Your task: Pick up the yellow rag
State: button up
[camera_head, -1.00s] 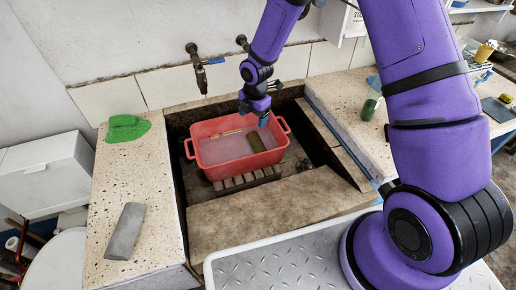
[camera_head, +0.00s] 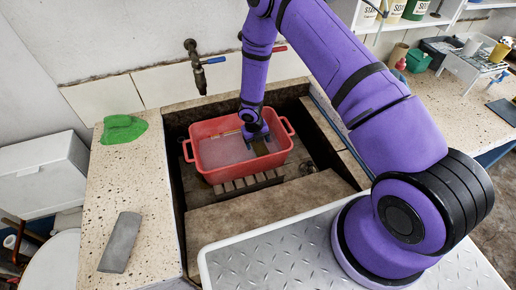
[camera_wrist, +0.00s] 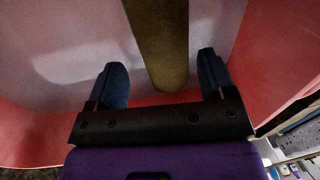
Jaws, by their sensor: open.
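A dark olive-yellow, roll-shaped thing (camera_wrist: 158,45) lies in the red tub (camera_head: 213,172); it may be the yellow rag, though it looks like a smooth cylinder. In the head view only a bit of it (camera_head: 268,148) shows beside my gripper (camera_head: 257,138), which reaches down into the tub. In the wrist view my gripper (camera_wrist: 161,63) is open, with one blue finger on each side of the roll and a gap visible on both sides. The roll's far end is cut off by the picture's edge.
The tub sits in the stone trough (camera_head: 270,203), its walls close around my gripper. Two taps, one (camera_head: 197,70) with a blue handle, stick out behind it. A green cloth (camera_head: 123,129) and a grey block (camera_head: 120,242) lie on the left ledge.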

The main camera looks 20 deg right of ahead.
aim_at(259, 147)
jog(key=shift+s+d+f, duration=0.1)
jog(key=shift+d+f, duration=0.1)
jog(key=shift+f, duration=0.8)
jog(key=shift+s+d+f, duration=0.1)
jog(key=shift+d+f, duration=0.05)
jog(key=shift+f, duration=0.9)
jog(key=shift+s+d+f, duration=0.1)
jog(key=shift+d+f, duration=0.1)
jog(key=shift+f, duration=0.8)
jog(key=c, duration=0.8)
jog(key=shift+o, duration=0.2)
jog(key=shift+r, duration=0.1)
